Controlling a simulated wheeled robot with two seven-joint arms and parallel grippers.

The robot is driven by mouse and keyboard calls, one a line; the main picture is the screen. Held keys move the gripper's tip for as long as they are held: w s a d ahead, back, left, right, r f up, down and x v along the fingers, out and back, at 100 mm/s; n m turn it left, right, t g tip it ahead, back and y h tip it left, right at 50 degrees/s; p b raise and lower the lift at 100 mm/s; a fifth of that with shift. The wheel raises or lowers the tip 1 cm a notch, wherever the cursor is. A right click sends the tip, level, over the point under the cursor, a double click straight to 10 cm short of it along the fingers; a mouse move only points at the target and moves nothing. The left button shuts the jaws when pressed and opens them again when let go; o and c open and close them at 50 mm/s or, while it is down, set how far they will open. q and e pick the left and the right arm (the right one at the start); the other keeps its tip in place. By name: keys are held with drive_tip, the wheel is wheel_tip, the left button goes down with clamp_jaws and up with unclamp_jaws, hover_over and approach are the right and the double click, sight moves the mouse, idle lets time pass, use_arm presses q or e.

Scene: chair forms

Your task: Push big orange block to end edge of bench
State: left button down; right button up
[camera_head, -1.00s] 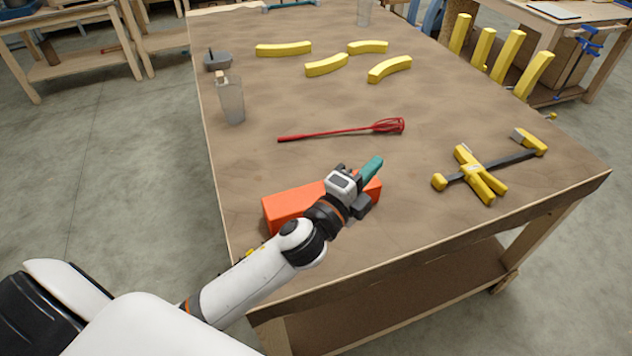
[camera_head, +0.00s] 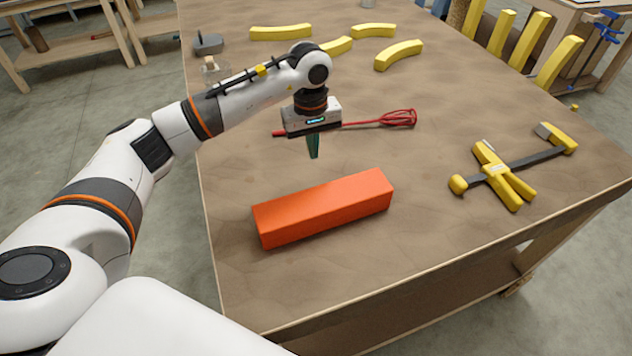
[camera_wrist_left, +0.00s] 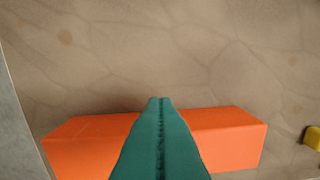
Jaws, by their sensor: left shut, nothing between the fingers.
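The big orange block (camera_head: 325,208) lies flat on the bench (camera_head: 420,235), a little back from the near edge. In the left wrist view the orange block (camera_wrist_left: 228,135) spans the lower part, partly hidden behind the fingers. My left gripper (camera_head: 314,156) is shut and empty. It points down on the far side of the block, apart from it in the head view. Its teal fingers (camera_wrist_left: 160,102) are closed together in the left wrist view. My right gripper is not in view.
A yellow clamp (camera_head: 500,172) lies to the right of the block. Several yellow curved pieces (camera_head: 400,54) lie farther back. The bench is clear between the block and the near edge.

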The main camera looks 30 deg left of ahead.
sight(316, 188)
use_arm(q)
drive_tip(key=f+p, duration=0.1)
drive_tip(key=f, duration=0.2)
drive_tip(key=f+p, duration=0.1)
drive_tip(key=f, duration=0.2)
drive_tip(key=f+p, duration=0.1)
drive_tip(key=f, duration=0.2)
drive_tip(key=shift+s+a+f, duration=0.1)
drive_tip(key=shift+a+f, duration=0.05)
drive_tip(key=shift+a, duration=0.2)
drive_tip(key=shift+s+d+p, duration=0.75)
drive_tip(key=shift+d+p, duration=0.15)
drive_tip(key=shift+p, duration=0.25)
drive_tip(key=shift+s+d+f+p, duration=0.1)
drive_tip(key=shift+s+d+p, duration=0.25)
drive_tip(key=shift+s+d, duration=0.3)
drive_tip(key=shift+f, duration=0.1)
drive_tip(key=shift+w+a, duration=0.1)
